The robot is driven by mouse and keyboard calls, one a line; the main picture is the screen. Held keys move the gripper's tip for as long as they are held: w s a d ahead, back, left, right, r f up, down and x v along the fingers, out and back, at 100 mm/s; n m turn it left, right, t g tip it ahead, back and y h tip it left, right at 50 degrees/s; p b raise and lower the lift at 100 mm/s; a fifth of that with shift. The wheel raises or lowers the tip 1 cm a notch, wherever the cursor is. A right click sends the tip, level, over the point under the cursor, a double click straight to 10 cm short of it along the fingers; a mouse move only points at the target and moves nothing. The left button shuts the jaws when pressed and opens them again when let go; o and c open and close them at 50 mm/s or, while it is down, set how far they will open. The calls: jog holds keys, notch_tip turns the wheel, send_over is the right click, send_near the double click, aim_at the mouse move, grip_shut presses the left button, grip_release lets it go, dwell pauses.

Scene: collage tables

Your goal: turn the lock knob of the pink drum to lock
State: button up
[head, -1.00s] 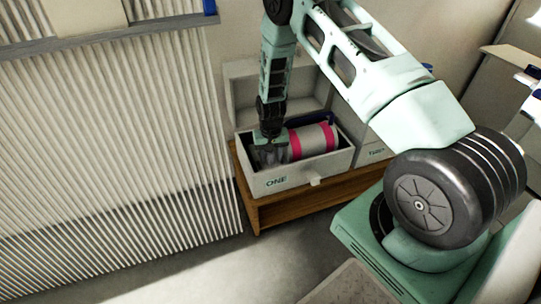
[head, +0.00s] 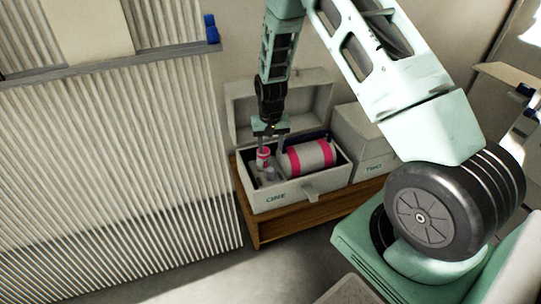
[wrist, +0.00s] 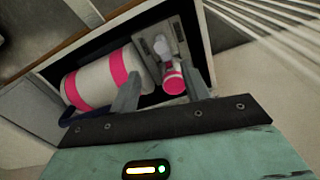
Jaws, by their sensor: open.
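A white drum with pink bands (head: 308,156) lies on its side in the open box marked ONE (head: 295,190). The drum also shows in the wrist view (wrist: 100,78). Left of the drum in the head view is a small white and pink cylinder (head: 263,155). It also shows in the wrist view (wrist: 173,80), next to a grey plate with a pale knob-like part (wrist: 160,46). My gripper (head: 270,146) is open and points down over this end of the box. In the wrist view its fingers (wrist: 162,92) stand apart with the small cylinder between or just beyond them. Contact cannot be told.
The box's raised lid (head: 290,98) stands behind it. A closed box marked TWO (head: 372,165) stands to the right on the same wooden table (head: 258,232). A ribbed wall panel (head: 110,170) is close on the left. The floor in front is clear.

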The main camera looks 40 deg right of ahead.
notch_tip(320, 180, up, 4)
jog(key=shift+r+p, duration=0.15)
jog(key=shift+p, duration=0.2)
dwell(0.4)
jog(key=s+a+r+n, duration=0.2)
jog(key=s+a+r, duration=0.15)
jog(key=a, duration=0.35)
jog(key=s+a+r+n+y, duration=0.1)
jog(key=s+a+r+n, duration=0.15)
jog(key=a+r, duration=0.3)
jog(key=s+a+r+n, duration=0.1)
jog(key=s+a+r, duration=0.3)
jog(key=a, duration=0.3)
jog(key=s+a+r+n, duration=0.2)
jog(key=s+r+n, duration=0.1)
jog(key=s, duration=0.4)
jog(key=s+a+r+n, duration=0.2)
jog(key=s, duration=0.5)
jog(key=s+a+r+n, duration=0.3)
jog(key=s, duration=0.4)
notch_tip(320, 180, up, 23)
jog(key=p, duration=2.4)
jog(key=shift+w+d+r+m, duration=0.15)
jog(key=shift+w+r+m, duration=0.05)
jog(key=shift+m, duration=0.15)
